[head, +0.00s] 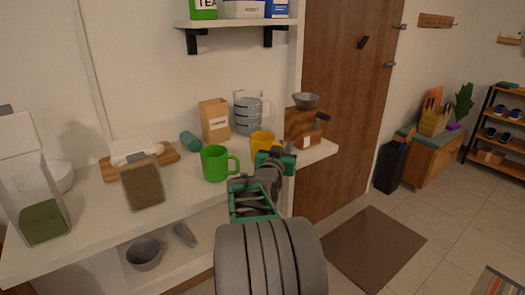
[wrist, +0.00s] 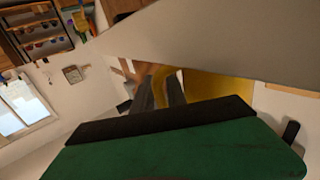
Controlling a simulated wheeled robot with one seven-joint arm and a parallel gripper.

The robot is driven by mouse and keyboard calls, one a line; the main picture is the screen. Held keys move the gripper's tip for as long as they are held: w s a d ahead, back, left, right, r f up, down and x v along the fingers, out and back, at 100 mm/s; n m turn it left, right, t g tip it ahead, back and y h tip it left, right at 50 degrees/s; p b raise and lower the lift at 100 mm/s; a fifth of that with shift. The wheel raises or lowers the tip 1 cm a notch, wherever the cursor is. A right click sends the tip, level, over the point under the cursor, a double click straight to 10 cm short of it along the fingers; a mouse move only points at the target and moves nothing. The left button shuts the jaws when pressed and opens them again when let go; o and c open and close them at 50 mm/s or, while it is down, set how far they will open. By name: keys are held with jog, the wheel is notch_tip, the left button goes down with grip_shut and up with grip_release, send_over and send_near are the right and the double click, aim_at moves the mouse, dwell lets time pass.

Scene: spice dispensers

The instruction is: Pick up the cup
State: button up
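A yellow cup (head: 262,139) stands on the white counter near its right end, its lower part hidden behind my gripper. In the wrist view, yellow surfaces of the cup (wrist: 205,88) show beyond the fingers. A green cup (head: 215,165) stands on the counter to the left, its handle turned right. My gripper (head: 275,158) is at the near side of the yellow cup. Its two fingers look apart, and in the wrist view they (wrist: 160,92) have a gap with yellow showing at it. Contact with the cup cannot be told.
Behind the cups stand a paper bag (head: 214,120), a glass pitcher (head: 248,115) and a wooden grinder (head: 303,127). A teal cylinder (head: 190,141) and a brown jar (head: 142,185) are left. A shelf (head: 232,22) hangs above.

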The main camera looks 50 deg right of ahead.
jog(key=shift+c, duration=0.5)
grip_shut()
dwell(0.8)
